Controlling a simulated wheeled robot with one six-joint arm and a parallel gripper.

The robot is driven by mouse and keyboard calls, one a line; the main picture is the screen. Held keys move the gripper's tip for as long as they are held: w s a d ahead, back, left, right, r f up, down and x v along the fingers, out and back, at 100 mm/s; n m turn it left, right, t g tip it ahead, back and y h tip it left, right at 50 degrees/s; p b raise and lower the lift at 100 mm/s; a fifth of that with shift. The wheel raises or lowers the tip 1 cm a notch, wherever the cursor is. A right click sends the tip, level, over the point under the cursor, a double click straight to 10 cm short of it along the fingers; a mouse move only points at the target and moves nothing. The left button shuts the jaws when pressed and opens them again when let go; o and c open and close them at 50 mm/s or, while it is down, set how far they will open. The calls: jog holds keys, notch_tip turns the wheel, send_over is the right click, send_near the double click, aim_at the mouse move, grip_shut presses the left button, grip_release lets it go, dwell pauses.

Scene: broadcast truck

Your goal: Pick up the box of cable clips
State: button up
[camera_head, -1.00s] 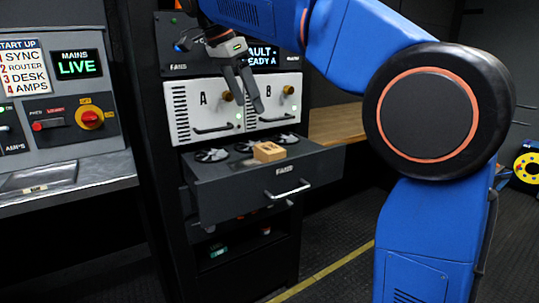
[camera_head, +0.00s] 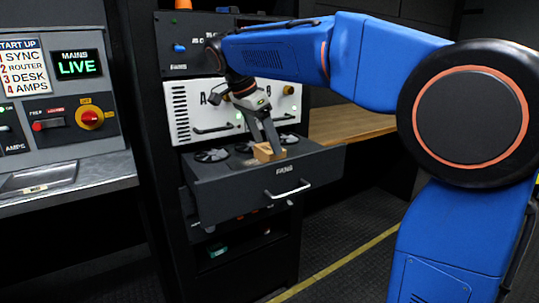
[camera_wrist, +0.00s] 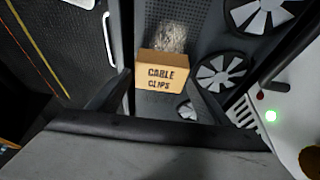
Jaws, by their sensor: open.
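My gripper (camera_head: 272,147) is right over the box, pointing down. In the wrist view the open fingers (camera_wrist: 155,88) stand to the left and right of the box's near end. Whether they touch it cannot be told.
The open drawer (camera_head: 235,195) has a silver handle (camera_head: 288,190) in front and several fans (camera_head: 211,155) inside. White panels A and B (camera_head: 190,112) stand right behind it. A wooden worktop (camera_head: 350,122) lies to the right, and a control desk (camera_head: 75,170) to the left.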

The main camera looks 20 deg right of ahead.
aim_at(270, 148)
jog(key=shift+x, duration=1.75)
jog(key=shift+r, duration=0.1)
jog(key=c, duration=0.7)
jog(key=shift+d, duration=0.1)
jog(key=shift+c, duration=0.2)
